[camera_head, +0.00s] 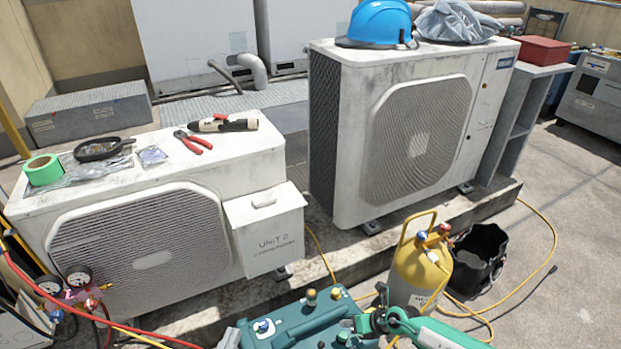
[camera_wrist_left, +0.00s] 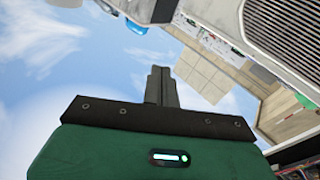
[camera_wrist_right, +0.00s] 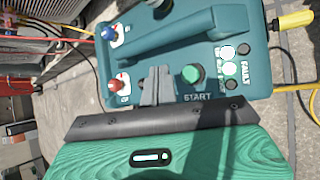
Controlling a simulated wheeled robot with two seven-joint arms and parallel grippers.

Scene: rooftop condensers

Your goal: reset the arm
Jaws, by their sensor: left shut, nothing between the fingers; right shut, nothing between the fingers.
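My left gripper (camera_wrist_left: 161,72) shows in the left wrist view with its dark fingers together and nothing between them. It is in the air, with sky and a tilted view of the rooftop beyond it. I do not make it out in the head view. My right gripper (camera_wrist_right: 157,72) is shut and empty in the right wrist view, its fingertips over the teal machine (camera_wrist_right: 215,65), just left of the green START button (camera_wrist_right: 191,74). I cannot tell whether it touches the machine. In the head view the right gripper (camera_head: 366,322) is at the machine's right end.
A yellow cylinder (camera_head: 418,272) and black bucket (camera_head: 477,258) stand close to my right gripper. Condenser units (camera_head: 150,240) and (camera_head: 400,130) stand behind. Gauges (camera_head: 78,277) with hoses are at lower left. A yellow hose (camera_head: 545,270) crosses the floor; open floor lies right.

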